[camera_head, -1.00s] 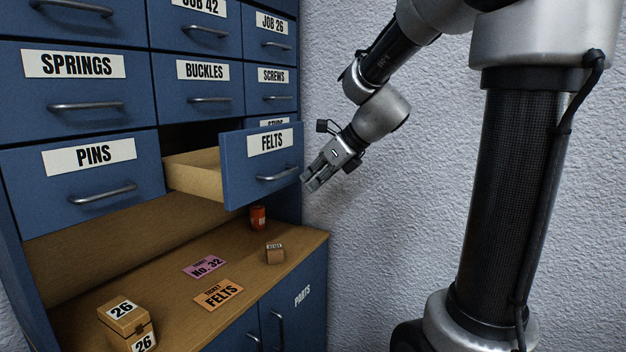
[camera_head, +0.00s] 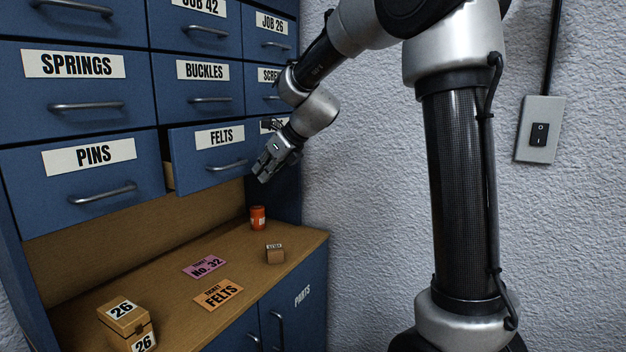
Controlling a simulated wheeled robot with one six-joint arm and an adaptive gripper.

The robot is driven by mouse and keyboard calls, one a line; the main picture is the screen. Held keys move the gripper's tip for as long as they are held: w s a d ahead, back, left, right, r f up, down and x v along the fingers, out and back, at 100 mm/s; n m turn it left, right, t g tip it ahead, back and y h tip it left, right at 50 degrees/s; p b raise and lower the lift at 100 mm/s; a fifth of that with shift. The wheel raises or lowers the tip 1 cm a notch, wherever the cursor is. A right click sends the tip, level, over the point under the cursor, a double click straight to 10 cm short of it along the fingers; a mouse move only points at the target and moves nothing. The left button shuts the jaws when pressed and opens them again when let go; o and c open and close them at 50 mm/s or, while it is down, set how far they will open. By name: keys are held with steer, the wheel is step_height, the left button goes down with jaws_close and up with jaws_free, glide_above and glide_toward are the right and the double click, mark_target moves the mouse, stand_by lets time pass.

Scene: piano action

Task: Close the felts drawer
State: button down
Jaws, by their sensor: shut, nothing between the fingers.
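The felts drawer (camera_head: 207,163) is a blue drawer with a white FELTS label and a grey bar handle (camera_head: 226,166). It stands slightly out of the cabinet; a narrow strip of its wooden side shows at its left edge. My gripper (camera_head: 262,174) is shut and empty. Its fingertips are at the right end of the drawer front, close to the handle. I cannot tell whether they touch the front. My gripper and wrist hide the drawer's right edge and part of the drawer to its right.
The pins drawer (camera_head: 85,185) is shut on the left, with springs (camera_head: 80,92) and buckles (camera_head: 205,88) drawers above. Below, the wooden counter (camera_head: 150,270) holds a red can (camera_head: 258,217), small boxes and two tickets. A wall switch (camera_head: 539,129) is at the right.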

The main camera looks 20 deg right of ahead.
mark_target(253, 164)
steer(key=w+a, duration=0.2)
steer(key=w, duration=0.1)
steer(key=shift+w+a, duration=0.1)
steer(key=shift+a, duration=0.05)
steer(key=shift+w+a+r, duration=0.1)
steer(key=shift+w+a, duration=0.05)
steer(key=shift+w, duration=0.05)
